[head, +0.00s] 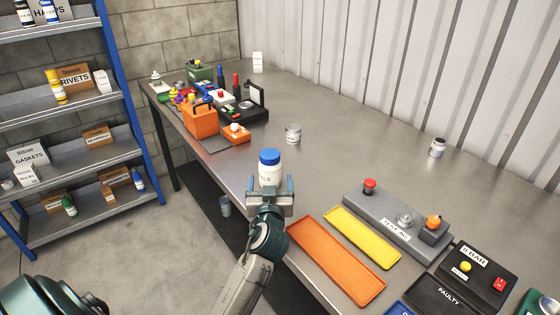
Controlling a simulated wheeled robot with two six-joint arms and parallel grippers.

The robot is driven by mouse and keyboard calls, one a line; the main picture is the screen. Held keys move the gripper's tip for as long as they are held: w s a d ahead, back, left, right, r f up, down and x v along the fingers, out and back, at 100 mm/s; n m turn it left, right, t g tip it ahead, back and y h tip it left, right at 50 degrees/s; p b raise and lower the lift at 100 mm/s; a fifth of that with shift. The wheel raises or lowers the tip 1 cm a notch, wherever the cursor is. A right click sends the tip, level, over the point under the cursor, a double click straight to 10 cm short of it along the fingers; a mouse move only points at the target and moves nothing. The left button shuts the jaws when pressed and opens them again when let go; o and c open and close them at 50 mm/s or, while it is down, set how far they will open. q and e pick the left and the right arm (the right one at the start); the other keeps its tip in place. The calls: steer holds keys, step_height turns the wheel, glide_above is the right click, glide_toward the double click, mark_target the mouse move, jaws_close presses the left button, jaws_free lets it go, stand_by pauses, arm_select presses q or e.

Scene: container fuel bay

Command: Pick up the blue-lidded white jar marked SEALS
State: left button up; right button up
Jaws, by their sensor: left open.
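The white jar with a blue lid (270,168) stands upright near the front edge of the metal bench in the head view. Dark lettering ending in "LS" shows on it; the rest of its label is hidden behind my gripper. My left gripper (270,187) is open at the jar's near side, its two fingers spread left and right. I cannot tell whether the fingers reach around the jar or touch it. My right gripper is not in view.
A small grey-white jar (293,133) stands behind. Right of my arm lie an orange tray (336,260), a yellow tray (362,237) and a grey test rig (385,219). An orange caddy (200,121) stands at the far left. Bare bench lies right of the jar.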

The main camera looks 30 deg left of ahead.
mark_target(270, 160)
arm_select(q)
steer(key=x, duration=0.1)
steer(key=p+x, duration=0.1)
steer(key=x, duration=0.2)
steer(key=shift+w+a+r, duration=0.15)
steer(key=shift+a+r, duration=0.1)
steer(key=shift+r, duration=0.1)
steer(key=shift+w+a+p, duration=0.15)
steer(key=shift+w+p, duration=0.1)
steer(key=shift+p, duration=0.05)
steer(key=p+x, duration=0.2)
steer(key=x, duration=0.2)
steer(key=shift+w+a+r+p, duration=0.15)
steer(key=shift+w+a+p, duration=0.15)
steer(key=shift+p, duration=0.1)
steer(key=shift+w+a, duration=0.2)
steer(key=shift+w, duration=0.1)
steer(key=c, duration=1.5)
steer(key=shift+c, duration=0.3)
